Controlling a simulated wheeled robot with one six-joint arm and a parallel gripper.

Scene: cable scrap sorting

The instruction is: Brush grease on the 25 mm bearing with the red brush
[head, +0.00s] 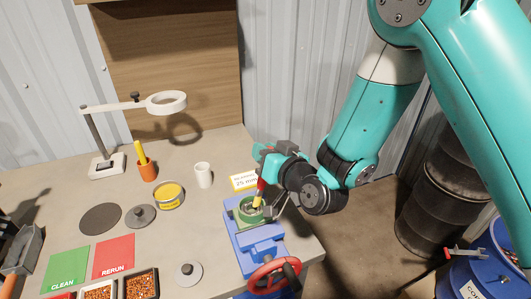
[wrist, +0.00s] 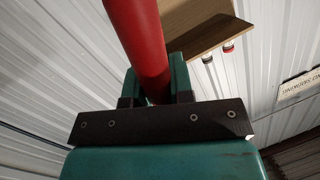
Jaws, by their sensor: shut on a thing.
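My gripper (head: 267,163) is shut on the red brush (head: 261,187). In the wrist view the thick red handle (wrist: 143,45) stands between the two green fingers (wrist: 153,88). In the head view the brush points down, with a yellow part low on it. Its lower end is at the opening of a green ring-shaped part (head: 243,217) on the blue vise (head: 253,243). A label reading 25 mm (head: 243,182) stands just behind. I cannot tell whether the bristles touch the bearing inside; the brush and gripper partly cover it.
A yellow tin (head: 170,195), white mug (head: 203,175) and orange cup with a yellow handle (head: 147,171) stand left. A ring-headed lamp (head: 166,103) rises behind. Green CLEAN (head: 67,267) and red RERUN (head: 114,257) mats lie front left. The vise's red handwheel (head: 272,278) is in front.

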